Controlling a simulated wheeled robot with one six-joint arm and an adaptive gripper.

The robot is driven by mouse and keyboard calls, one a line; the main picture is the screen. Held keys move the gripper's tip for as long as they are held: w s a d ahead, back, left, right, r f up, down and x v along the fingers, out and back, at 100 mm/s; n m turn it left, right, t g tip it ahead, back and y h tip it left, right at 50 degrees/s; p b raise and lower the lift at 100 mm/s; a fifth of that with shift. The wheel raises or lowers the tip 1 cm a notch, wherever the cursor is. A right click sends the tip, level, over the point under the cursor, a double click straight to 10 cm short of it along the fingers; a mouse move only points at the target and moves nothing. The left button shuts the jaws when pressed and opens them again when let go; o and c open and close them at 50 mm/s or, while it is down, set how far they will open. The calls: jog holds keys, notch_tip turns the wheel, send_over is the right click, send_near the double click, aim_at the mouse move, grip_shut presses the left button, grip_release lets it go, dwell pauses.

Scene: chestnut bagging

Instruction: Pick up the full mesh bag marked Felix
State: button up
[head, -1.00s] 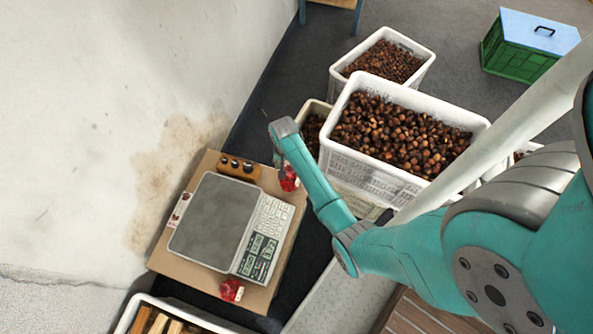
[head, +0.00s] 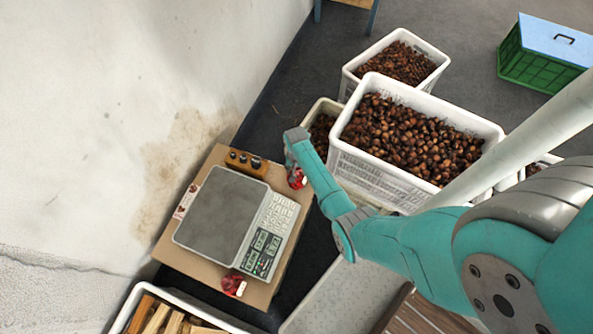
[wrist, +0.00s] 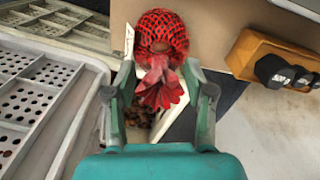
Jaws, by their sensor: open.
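A red mesh bag (wrist: 162,32) full of brown chestnuts, with a gathered, flared red neck, lies in the wrist view. My gripper (wrist: 158,70) is open, with one finger on each side of the bag's neck and nothing clamped. A white tag (wrist: 130,40) sits at the bag's left side; its name is not readable. In the head view this bag (head: 297,179) is at the board's right edge, partly behind my arm, which hides my gripper. A second red bag (head: 233,284) sits at the board's near edge; its name is also unreadable.
A grey scale (head: 222,217) stands on the brown board (head: 190,251). An orange-brown block with black knobs (wrist: 275,58) is right of the bag in the wrist view. White crates of chestnuts (head: 372,170) stand close on the right. A wall rises on the left.

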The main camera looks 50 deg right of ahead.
jog(key=shift+f, duration=0.7)
grip_shut()
jog(key=shift+r, duration=0.15)
